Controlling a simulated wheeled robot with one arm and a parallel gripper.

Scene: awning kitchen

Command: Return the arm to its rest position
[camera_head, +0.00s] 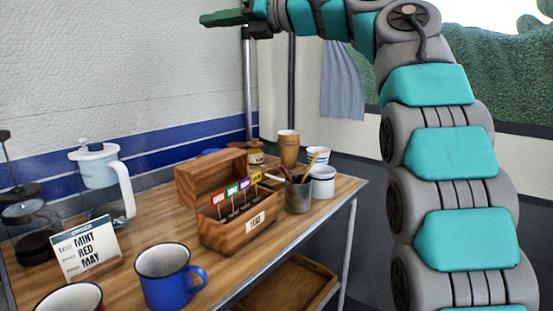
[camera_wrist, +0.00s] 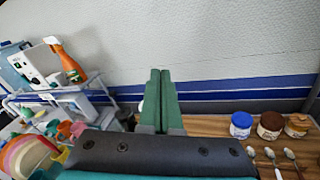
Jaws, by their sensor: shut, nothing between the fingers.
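My gripper (camera_head: 222,18) is high at the top of the head view, at the end of my raised arm. It points left, in front of the white wall and well above the wooden table. In the wrist view my gripper (camera_wrist: 160,74) shows two green fingers pressed together, with nothing between them. My teal and grey arm rises along the right of the head view and bends left at the top. The gripper touches nothing that I can see.
On the wooden table (camera_head: 150,215) stand a blue mug (camera_head: 170,278), an open wooden tea box (camera_head: 240,225), a small menu sign (camera_head: 87,248) and a white-lidded jug (camera_head: 100,165). Jars (camera_wrist: 241,125) and spoons show in the wrist view. The air around the gripper is clear.

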